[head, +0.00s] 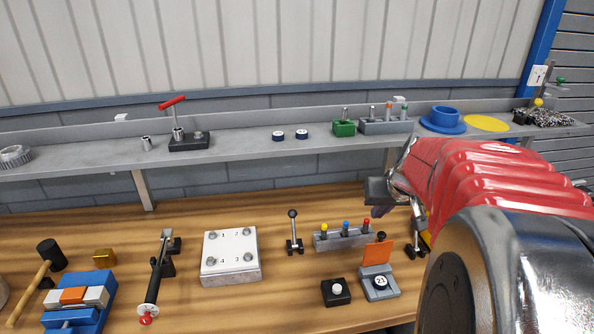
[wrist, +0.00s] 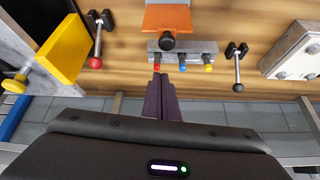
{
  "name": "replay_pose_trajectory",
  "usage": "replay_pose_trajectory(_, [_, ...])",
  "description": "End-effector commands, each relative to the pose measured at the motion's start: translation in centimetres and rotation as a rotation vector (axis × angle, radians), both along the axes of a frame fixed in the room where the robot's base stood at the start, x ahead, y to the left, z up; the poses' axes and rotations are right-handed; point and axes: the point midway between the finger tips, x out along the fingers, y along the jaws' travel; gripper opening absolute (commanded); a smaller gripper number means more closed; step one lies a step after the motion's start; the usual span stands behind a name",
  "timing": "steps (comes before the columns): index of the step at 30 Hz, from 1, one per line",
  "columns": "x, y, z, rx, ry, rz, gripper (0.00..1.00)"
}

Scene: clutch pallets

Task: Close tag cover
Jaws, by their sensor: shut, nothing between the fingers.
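The tag cover (head: 377,252) is an orange flap with a black knob (head: 381,236) at its top edge. It stands raised at the back of a small grey box (head: 379,285), and a round tag marked 21 (head: 380,282) shows uncovered in front of it. In the wrist view the orange cover (wrist: 168,19) is at the top centre, with its black knob (wrist: 168,42) towards my fingers. My gripper (wrist: 161,77) has its purple fingers together and empty, apart from the cover. In the head view my gripper (head: 378,212) is behind the cover, partly hidden by my arm.
A black-knobbed lever (head: 293,232) stands left, a black button box (head: 336,292) beside the tag box. A shelf (head: 235,140) runs behind. A yellow plate (wrist: 62,48) shows in the wrist view.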

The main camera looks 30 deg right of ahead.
Motion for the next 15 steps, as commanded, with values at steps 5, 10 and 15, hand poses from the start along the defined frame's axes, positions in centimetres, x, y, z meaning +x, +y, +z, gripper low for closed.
replay_pose_trajectory(5, [-1.5,0.6,-0.2,0.000,-0.002,-0.005,0.00])
replay_pose_trajectory(10, [-2.8,1.2,-0.5,-0.001,-0.002,-0.004,0.00])
replay_pose_trajectory(15, [-3.4,1.5,-0.6,-0.001,-0.002,-0.004,0.00])
